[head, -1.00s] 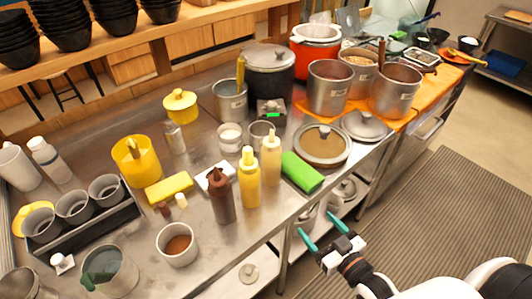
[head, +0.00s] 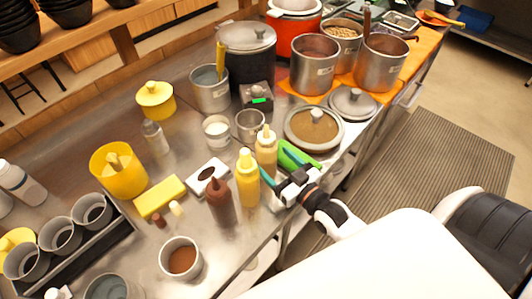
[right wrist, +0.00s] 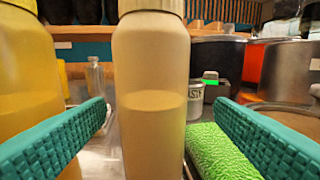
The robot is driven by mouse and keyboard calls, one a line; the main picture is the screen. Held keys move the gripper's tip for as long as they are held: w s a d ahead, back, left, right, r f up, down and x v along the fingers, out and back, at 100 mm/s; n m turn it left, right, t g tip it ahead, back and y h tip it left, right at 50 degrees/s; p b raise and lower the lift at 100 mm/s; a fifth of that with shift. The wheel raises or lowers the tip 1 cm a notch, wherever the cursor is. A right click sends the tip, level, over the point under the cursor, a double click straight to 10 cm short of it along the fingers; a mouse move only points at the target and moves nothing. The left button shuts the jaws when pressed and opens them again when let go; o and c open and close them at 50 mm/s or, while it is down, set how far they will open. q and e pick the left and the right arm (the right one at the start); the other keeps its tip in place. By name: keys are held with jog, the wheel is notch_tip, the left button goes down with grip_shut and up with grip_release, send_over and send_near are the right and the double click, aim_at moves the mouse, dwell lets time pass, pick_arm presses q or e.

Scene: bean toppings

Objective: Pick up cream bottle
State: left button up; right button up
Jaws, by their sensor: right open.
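The cream bottle (head: 266,148) stands upright on the steel counter behind and right of the yellow bottle (head: 248,178). In the right wrist view the cream bottle (right wrist: 151,95) fills the middle, between the two teal fingers. My right gripper (head: 279,168) is open, close in front of the cream bottle, with a finger to each side in the wrist view. I cannot tell whether either finger touches it. The yellow bottle (right wrist: 28,70) shows at the left edge of the wrist view, behind the left finger. The left gripper is not in view.
A brown bottle (head: 220,200) stands left of the yellow one. A green sponge (right wrist: 214,150) lies just right of the cream bottle, partly under my right finger. A lidded pan (head: 314,128) and steel pots (head: 315,66) stand behind to the right.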

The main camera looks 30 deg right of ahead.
aim_at(263, 152)
jog(key=shift+w+a+r, duration=0.15)
jog(key=shift+w, duration=0.2)
jog(key=w+p, duration=0.1)
jog(key=w, duration=0.1)
jog(key=w+a, duration=0.1)
jog(key=w, duration=0.1)
jog(key=shift+a+r+p, duration=0.15)
jog(key=shift+p, duration=0.25)
jog(key=shift+w, duration=0.25)
jog(key=shift+s, duration=0.1)
jog(key=shift+c, duration=1.1)
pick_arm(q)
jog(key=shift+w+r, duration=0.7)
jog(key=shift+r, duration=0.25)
pick_arm(e)
jog(key=c, duration=0.6)
